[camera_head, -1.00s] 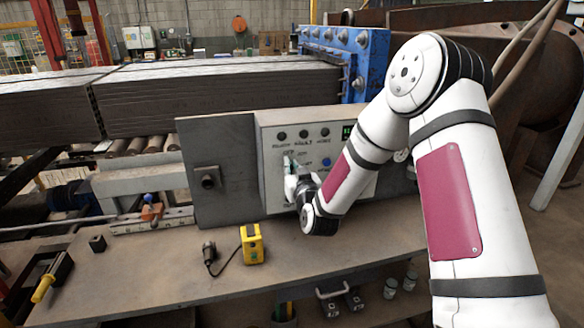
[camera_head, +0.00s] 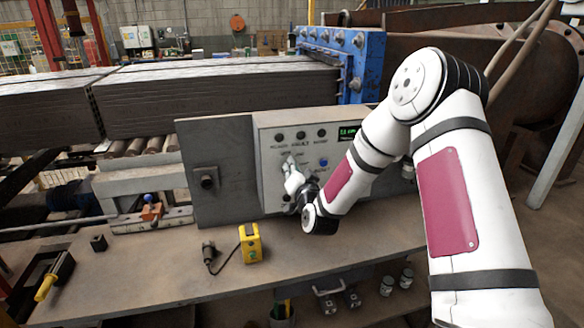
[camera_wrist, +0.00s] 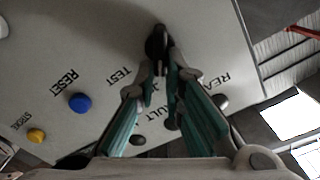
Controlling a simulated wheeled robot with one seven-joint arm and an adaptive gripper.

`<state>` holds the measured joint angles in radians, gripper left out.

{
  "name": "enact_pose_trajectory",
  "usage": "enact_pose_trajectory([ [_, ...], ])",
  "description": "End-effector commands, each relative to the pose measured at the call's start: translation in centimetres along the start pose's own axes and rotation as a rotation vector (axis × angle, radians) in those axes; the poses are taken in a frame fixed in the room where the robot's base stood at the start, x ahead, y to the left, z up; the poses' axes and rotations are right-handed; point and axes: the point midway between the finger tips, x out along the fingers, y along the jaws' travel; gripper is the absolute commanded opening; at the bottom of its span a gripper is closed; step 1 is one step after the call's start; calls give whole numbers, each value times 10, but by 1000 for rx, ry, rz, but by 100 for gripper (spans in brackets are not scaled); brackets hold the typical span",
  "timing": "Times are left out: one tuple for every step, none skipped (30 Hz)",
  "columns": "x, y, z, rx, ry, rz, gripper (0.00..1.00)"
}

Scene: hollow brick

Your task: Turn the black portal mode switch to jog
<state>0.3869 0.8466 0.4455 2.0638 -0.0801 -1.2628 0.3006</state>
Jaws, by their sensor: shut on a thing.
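The black mode switch (camera_wrist: 156,40) sits on the pale control panel (camera_wrist: 100,35) at the upper middle of the wrist view. My gripper (camera_wrist: 162,72) has its fingertips together on the switch's handle, and its fingers hide part of it. In the head view my gripper (camera_head: 288,164) is at the left part of the panel (camera_head: 268,133) and covers the switch there. Printed words such as TEST and RESET show upside down in the wrist view. I cannot tell which position the switch points to.
A blue button (camera_wrist: 80,102) and a yellow button (camera_wrist: 36,135) are beside the switch. Dark round lamps (camera_head: 301,135) and a green display (camera_head: 348,132) are above it. A grey plate (camera_head: 225,150) adjoins the panel. A yellow device (camera_head: 250,243) stands on the bench (camera_head: 170,270).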

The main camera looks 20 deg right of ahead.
Motion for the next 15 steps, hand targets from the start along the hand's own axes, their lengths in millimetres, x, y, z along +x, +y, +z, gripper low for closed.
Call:
enact_pose_trajectory([
  [0, 1, -1, 29, 2, 2, 0],
  [0, 2, -1, 46, 2, 1, 0],
  [0, 2, -1, 68, 2, 1, 0],
  [0, 2, -1, 81, 2, 1, 0],
  [0, 2, -1, 96, 2, 0, 0],
  [0, 2, -1, 111, 3, 0, 0],
  [0, 2, -1, 122, 3, 0, 0],
  [0, 3, -1, 133, 3, 0, 0],
  [0, 3, -1, 144, 3, 0, 0],
  [0, 3, -1, 151, 3, 0, 0],
  [0, 3, -1, 158, 3, 0, 0],
  [0, 4, -1, 165, 3, 0, 0],
  [0, 4, -1, 170, 3, 0, 0],
  [0, 4, -1, 173, 3, 0, 0],
  [0, 4, -1, 176, 3, 0, 0],
])
